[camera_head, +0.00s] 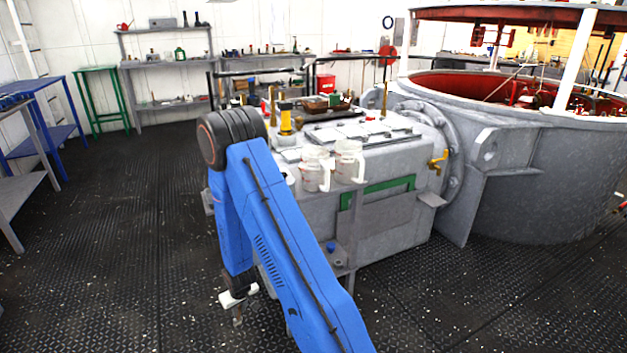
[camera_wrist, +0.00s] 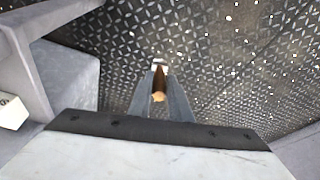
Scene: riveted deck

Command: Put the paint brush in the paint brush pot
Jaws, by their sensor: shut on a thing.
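My gripper (camera_wrist: 160,78) is shut on the paint brush (camera_wrist: 159,86), whose brown wooden end shows between the grey fingers in the wrist view. The rest of the brush is mostly hidden. In the head view my gripper (camera_head: 238,311) hangs low over the deck, left of the grey metal housing, and the brush is too small to make out. Two clear jugs with white handles, one left (camera_head: 315,169) and one right (camera_head: 349,161), stand on the front of the housing's top. I cannot tell which container is the paint brush pot.
The grey housing (camera_head: 385,225) carries bottles, a tray (camera_head: 328,107) and other clutter on top. A large round grey tank (camera_head: 550,180) stands at right. Blue benches stand at left, shelves at the back. The deck at left (camera_head: 120,220) is clear.

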